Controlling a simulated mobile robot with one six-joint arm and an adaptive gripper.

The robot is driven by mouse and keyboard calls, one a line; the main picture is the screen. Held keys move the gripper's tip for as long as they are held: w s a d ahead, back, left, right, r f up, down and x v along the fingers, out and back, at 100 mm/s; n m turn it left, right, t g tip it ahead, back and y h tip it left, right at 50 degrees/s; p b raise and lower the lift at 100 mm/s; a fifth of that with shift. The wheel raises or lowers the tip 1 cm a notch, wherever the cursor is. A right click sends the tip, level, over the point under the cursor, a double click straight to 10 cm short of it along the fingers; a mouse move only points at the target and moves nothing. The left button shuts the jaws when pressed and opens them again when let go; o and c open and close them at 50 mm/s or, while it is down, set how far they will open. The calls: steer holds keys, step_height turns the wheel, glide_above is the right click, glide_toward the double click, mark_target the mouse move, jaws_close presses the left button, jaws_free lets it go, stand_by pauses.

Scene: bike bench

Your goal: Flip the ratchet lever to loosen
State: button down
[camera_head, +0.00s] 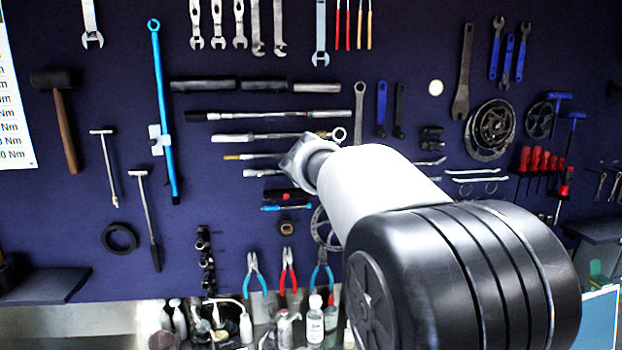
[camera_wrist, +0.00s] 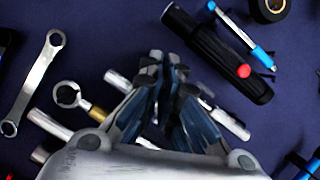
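My gripper (camera_wrist: 164,62) points at the dark tool wall in the wrist view. Its two fingers come together at the tips, with nothing visible held. In the head view my own arm hides the fingers. A silver ratchet-like bar with a round ring head (camera_head: 338,134) and a brass collar hangs horizontally on the wall. Another silver bar (camera_wrist: 230,122) passes behind the fingertips; contact cannot be told.
A black tool with a red button (camera_wrist: 220,55) and a blue pen-like tool (camera_wrist: 240,38) hang close by. Pliers (camera_head: 288,270) and bottles (camera_head: 315,322) are below, in the head view.

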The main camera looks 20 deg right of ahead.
stand_by(0.3)
steer(key=c, duration=1.8)
jaws_free()
steer(key=v, duration=1.2)
steer(key=shift+s, duration=0.1)
steer(key=s+a+f+g+y+b, duration=0.1)
steer(key=s+a+f, duration=0.3)
steer(key=s+f, duration=0.5)
steer(key=s+a+f+g+y+b, duration=0.1)
steer(key=s+a+f+g+y, duration=0.2)
steer(key=s+f, duration=0.7)
steer(key=s+a+f+g+y+b, duration=0.1)
steer(key=s+a+f+g, duration=0.3)
steer(key=s, duration=1.1)
steer(key=a+f+y, duration=0.1)
steer(key=a+f, duration=0.2)
steer(key=f, duration=0.2)
steer(key=shift+f, duration=0.3)
